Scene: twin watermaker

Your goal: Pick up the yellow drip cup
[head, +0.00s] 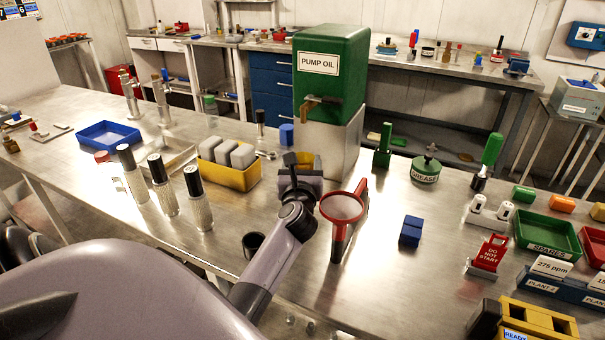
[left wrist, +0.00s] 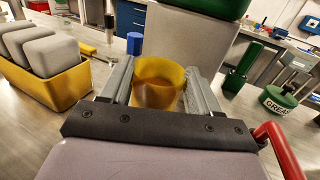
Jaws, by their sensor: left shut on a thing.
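The yellow drip cup (left wrist: 159,84) sits between the two fingers of my left gripper (left wrist: 160,88) in the left wrist view. The fingers are shut on it, one on each side, and its open rim faces up. In the head view my left gripper (head: 300,165) is in front of the grey block under the green pump oil tank. Only a bit of the yellow cup (head: 306,158) shows there behind the gripper. I cannot tell whether the cup touches the table. My right gripper does not show.
The green pump oil tank (head: 331,65) with its tap stands on a grey block (head: 330,140) just behind. A yellow tray (head: 238,179) of grey blocks is to the left. A red-rimmed funnel (head: 343,208) stands close on the right.

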